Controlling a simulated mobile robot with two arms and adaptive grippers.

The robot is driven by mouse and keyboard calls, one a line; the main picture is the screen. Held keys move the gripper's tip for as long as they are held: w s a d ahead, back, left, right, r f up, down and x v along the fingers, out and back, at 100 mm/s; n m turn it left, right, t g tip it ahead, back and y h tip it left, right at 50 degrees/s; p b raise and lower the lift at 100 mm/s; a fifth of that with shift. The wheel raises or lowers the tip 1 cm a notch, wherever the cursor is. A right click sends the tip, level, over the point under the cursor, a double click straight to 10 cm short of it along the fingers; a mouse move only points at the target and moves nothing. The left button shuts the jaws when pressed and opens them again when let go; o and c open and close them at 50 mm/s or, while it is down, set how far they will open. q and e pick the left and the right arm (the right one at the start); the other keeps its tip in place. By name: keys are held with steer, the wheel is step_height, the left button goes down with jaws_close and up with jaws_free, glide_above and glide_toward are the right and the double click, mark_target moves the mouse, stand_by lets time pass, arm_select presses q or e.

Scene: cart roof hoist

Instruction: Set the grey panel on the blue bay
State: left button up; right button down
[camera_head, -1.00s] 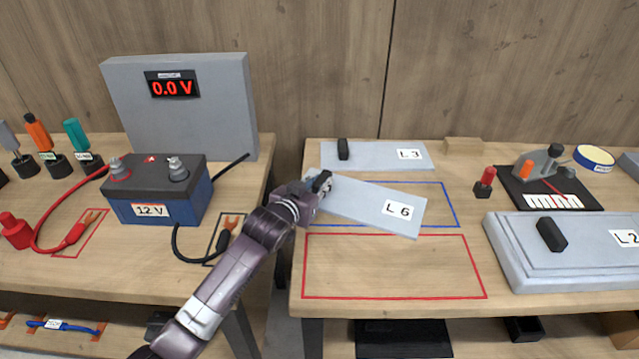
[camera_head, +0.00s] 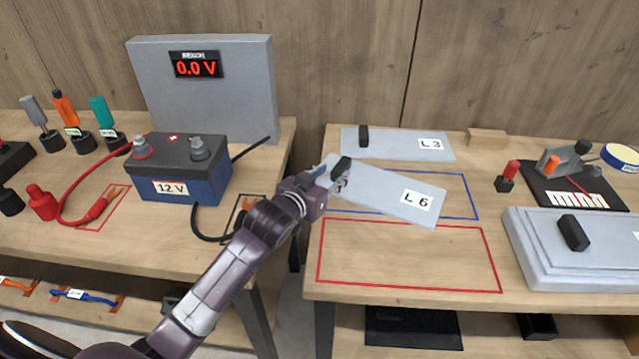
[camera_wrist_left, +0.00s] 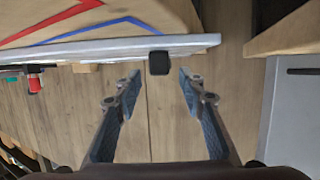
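The grey panel (camera_head: 375,187), labelled L 6, lies skewed over the blue bay (camera_head: 474,196). Its left end is by the table's left edge, and its lower right corner crosses the bay's front line towards the red outline. I cannot tell whether it rests fully flat. The panel's edge also shows in the left wrist view (camera_wrist_left: 100,46). Its black handle (camera_wrist_left: 158,62) shows just ahead of my left gripper (camera_wrist_left: 158,76), in line with the gap between the fingers. My left gripper (camera_head: 334,180) is open, with clear space on both sides of the handle. My right gripper is out of view.
The red outline (camera_head: 410,255) in front is bare. Panel L 3 (camera_head: 395,144) lies behind, and a thick grey panel (camera_head: 560,240) with a black handle is at right. A 12 V battery (camera_head: 180,170) stands on the left table, across a gap.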

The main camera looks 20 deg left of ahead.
arm_select(q)
steer(key=v, duration=0.7)
steer(key=shift+s, duration=0.15)
